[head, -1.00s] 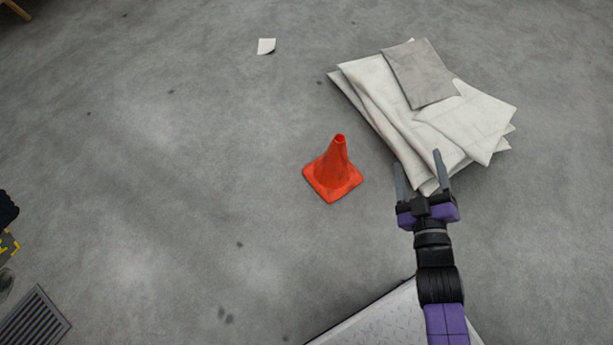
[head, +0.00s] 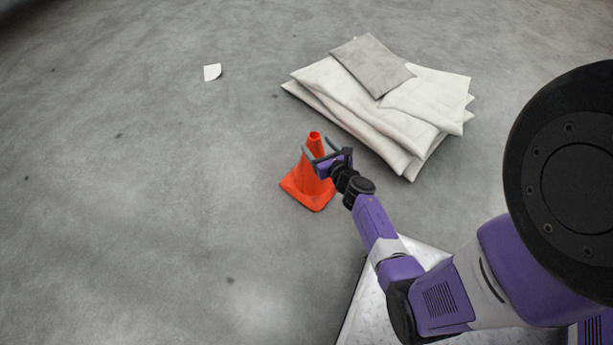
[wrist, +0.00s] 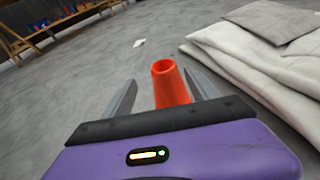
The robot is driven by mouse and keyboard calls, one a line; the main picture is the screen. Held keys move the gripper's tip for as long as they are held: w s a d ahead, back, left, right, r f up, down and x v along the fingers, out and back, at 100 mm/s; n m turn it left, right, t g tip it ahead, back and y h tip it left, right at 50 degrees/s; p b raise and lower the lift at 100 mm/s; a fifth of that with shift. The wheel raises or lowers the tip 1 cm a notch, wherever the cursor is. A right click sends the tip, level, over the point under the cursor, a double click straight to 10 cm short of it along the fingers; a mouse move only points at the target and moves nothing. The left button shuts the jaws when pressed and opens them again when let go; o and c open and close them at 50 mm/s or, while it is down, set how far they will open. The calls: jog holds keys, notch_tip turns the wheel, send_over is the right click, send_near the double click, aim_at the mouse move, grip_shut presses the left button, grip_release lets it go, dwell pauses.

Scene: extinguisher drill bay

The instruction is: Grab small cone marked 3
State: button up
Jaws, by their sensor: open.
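An orange cone (head: 308,183) stands upright on the grey floor in the head view. No number shows on the side I see. In the wrist view the cone's upper part (wrist: 169,85) rises between my two fingers, with its open top showing. My gripper (head: 319,150) is open at the upper part of the cone, one finger on either side. In the wrist view my gripper (wrist: 165,90) shows daylight between the fingers and the cone; I cannot tell whether either finger touches it. The cone's base is hidden there by my gripper's body.
A stack of white and grey pads (head: 375,105) lies behind and right of the cone. A white paper scrap (head: 212,72) lies on the floor at upper left. A wooden bench or rack (wrist: 50,25) stands far back in the wrist view. The floor left of the cone is clear.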

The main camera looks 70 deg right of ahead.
aim_at(312, 135)
jog(key=shift+w+d+f, duration=0.25)
jog(key=shift+w+d, duration=0.1)
jog(key=shift+w, duration=0.05)
jog(key=b+x, duration=0.1)
jog(key=x, duration=0.2)
jog(key=b+x, duration=0.1)
jog(key=x, duration=0.2)
jog(key=shift+s+d+b, duration=0.25)
jog(key=shift+b, duration=0.15)
jog(key=shift+w+d, duration=0.25)
jog(key=shift+w, duration=0.05)
jog(key=shift+r, duration=0.1)
grip_shut()
